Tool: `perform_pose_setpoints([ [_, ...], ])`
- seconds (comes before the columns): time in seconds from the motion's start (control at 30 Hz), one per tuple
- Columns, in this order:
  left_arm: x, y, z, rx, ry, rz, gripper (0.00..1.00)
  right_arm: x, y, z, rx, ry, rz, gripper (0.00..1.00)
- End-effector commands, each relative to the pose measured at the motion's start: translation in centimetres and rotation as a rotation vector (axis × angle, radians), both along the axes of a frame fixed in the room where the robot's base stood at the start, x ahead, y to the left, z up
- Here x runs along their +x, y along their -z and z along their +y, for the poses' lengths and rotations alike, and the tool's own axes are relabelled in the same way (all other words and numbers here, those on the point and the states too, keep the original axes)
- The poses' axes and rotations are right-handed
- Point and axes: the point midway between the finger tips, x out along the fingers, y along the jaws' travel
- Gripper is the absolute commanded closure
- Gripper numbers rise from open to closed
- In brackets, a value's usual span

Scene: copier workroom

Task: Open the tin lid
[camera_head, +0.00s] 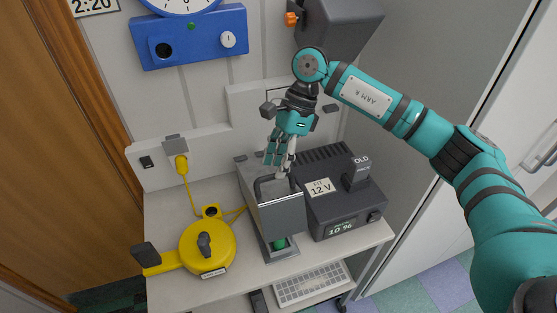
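I cannot tell how far the lid is open. Whether the fingers are closed around the handle is not clear. My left gripper is not in view.
A dark power unit (345,222) marked 12 V stands right against the tin. A yellow round device (207,246) with a cable to a wall plug stands left. A keyboard (312,284) lies on a lower shelf.

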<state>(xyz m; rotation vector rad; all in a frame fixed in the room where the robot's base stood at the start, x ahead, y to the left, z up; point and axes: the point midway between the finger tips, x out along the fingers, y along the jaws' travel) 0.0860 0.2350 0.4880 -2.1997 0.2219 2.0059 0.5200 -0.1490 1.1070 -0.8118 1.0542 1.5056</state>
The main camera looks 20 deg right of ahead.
Motion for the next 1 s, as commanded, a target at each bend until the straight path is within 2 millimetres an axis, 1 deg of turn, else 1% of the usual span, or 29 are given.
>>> perform_pose_setpoints([
  [0.33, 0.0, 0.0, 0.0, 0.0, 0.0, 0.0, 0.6, 0.0, 0.0, 0.0, 0.0, 0.0, 0.0, 0.64],
  [0.4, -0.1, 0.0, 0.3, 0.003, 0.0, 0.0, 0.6, 0.0, 0.0, 0.0, 0.0, 0.0, 0.0, 0.64],
  [0.53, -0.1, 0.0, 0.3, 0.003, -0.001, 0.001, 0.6, 0.2, -0.8, -0.3, 0.0, 0.001, -0.002, 0.64],
  [0.67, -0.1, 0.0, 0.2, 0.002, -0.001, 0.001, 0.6, 0.6, -2.8, -1.1, 0.001, 0.001, -0.004, 0.64],
  [0.9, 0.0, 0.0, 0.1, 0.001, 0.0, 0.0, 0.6, 1.6, -7.5, -3.0, 0.0, 0.002, -0.004, 0.64],
  [1.0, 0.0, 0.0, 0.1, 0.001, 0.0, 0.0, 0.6, 1.9, -9.0, -3.7, 0.001, 0.001, -0.002, 0.64],
])
